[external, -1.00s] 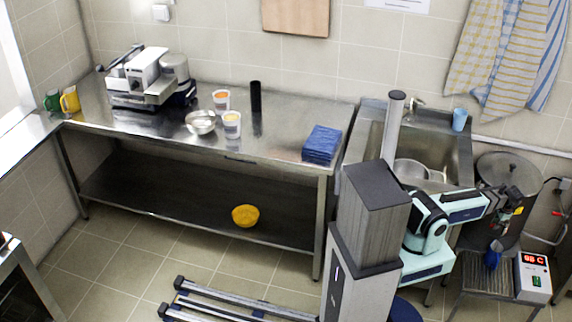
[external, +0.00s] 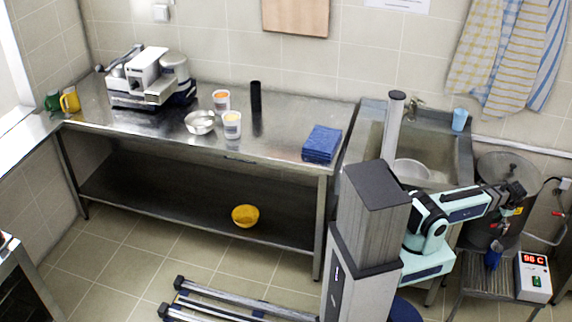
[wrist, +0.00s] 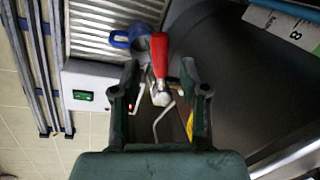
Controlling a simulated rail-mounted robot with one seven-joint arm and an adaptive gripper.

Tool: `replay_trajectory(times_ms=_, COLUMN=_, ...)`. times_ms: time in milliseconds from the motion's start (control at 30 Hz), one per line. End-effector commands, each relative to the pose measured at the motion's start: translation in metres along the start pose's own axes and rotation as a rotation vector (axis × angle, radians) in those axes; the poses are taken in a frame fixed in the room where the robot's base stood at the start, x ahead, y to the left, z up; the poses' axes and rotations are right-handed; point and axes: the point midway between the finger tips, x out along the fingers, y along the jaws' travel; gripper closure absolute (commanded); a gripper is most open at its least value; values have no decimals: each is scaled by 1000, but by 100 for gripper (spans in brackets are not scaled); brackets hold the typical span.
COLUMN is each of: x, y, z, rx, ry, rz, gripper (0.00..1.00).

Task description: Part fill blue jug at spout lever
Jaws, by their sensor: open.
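The blue jug (external: 493,256) stands on the slatted stand below the tall metal pot's spout; it also shows in the wrist view (wrist: 120,40), beyond the lever. The red spout lever (wrist: 159,54) shows between my fingers in the wrist view. My gripper (wrist: 159,78) is open, with one finger on each side of the lever and visible gaps on both sides. In the external view my gripper (external: 515,190) is in front of the pot (external: 500,162). The jug's inside and fill level cannot be made out.
A control box (external: 534,276) with a red display sits at the right of the slatted stand (external: 480,275). A sink (external: 450,170) holding a metal bowl is left of the pot. A wall pipe with a red valve is at the far right.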

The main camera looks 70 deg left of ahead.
Motion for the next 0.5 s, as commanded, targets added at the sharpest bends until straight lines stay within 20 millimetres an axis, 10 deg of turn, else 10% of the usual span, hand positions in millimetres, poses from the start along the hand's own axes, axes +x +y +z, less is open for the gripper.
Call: replay_trajectory(times_ms=500, x=-80, y=0, z=0, rx=0, ry=2, rz=0, gripper=56)
